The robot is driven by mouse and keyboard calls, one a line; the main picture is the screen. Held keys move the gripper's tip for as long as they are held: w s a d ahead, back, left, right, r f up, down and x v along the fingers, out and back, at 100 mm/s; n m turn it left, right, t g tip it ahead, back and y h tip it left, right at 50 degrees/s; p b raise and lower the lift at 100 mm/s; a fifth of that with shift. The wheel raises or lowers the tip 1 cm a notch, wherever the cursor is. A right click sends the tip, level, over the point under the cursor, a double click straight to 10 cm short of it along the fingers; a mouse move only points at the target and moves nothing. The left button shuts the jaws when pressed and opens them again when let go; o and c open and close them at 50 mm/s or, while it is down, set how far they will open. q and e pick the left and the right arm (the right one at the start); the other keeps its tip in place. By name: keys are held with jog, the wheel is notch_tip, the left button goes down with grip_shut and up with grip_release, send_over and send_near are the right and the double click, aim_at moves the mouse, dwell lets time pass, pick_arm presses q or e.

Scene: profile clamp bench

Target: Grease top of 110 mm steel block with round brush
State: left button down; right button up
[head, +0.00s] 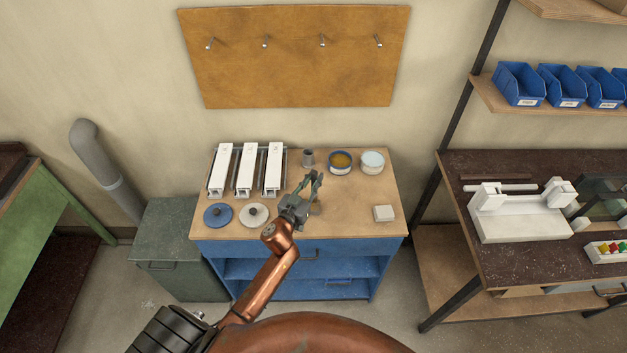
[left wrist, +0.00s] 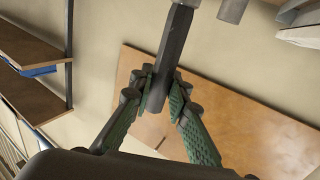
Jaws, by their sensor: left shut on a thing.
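My left gripper (head: 313,177) is over the middle of the wooden bench top (head: 345,230), just right of the white long pieces. In the left wrist view its green-padded fingers (left wrist: 165,95) are closed on a dark grey faceted bar (left wrist: 172,55). I cannot tell whether this bar is the round brush's handle; its far end runs out of the picture. Three long white pieces (head: 246,168) lie side by side in grey holders; I cannot tell which, if any, is the 110 mm steel block. A blue pot (head: 341,169) holds brownish-orange stuff that looks like grease. My right gripper is not in view.
A grey cup (head: 308,158) and a pale-topped pot (head: 372,161) flank the blue pot. A blue lid (head: 218,215) and a white lid (head: 254,214) lie front left. A small white block (head: 384,213) lies front right. A pegboard (head: 295,70) hangs behind.

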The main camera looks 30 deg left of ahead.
aim_at(315, 171)
pick_arm(q)
jog(key=shift+w+r+p, duration=0.25)
jog(key=shift+r+p, duration=0.15)
jog(key=shift+r, duration=0.15)
jog(key=shift+w+r+p, duration=0.25)
jog(key=shift+r+p, duration=0.1)
jog(key=shift+r, duration=0.15)
jog(key=shift+s+a+r+p, duration=0.1)
jog(key=shift+s+r+p, duration=0.1)
jog(key=shift+r+p, duration=0.4)
jog(key=shift+s+r+p, duration=0.15)
jog(key=shift+r+p, duration=0.4)
jog(key=shift+r, duration=0.05)
jog(key=shift+w+r+p, duration=0.1)
jog(key=shift+r+p, duration=0.25)
jog(key=shift+p, duration=0.05)
jog(key=shift+w+r+p, duration=0.1)
jog(key=shift+r+p, duration=0.2)
jog(key=shift+p, duration=0.05)
jog(key=shift+r+p, duration=1.1)
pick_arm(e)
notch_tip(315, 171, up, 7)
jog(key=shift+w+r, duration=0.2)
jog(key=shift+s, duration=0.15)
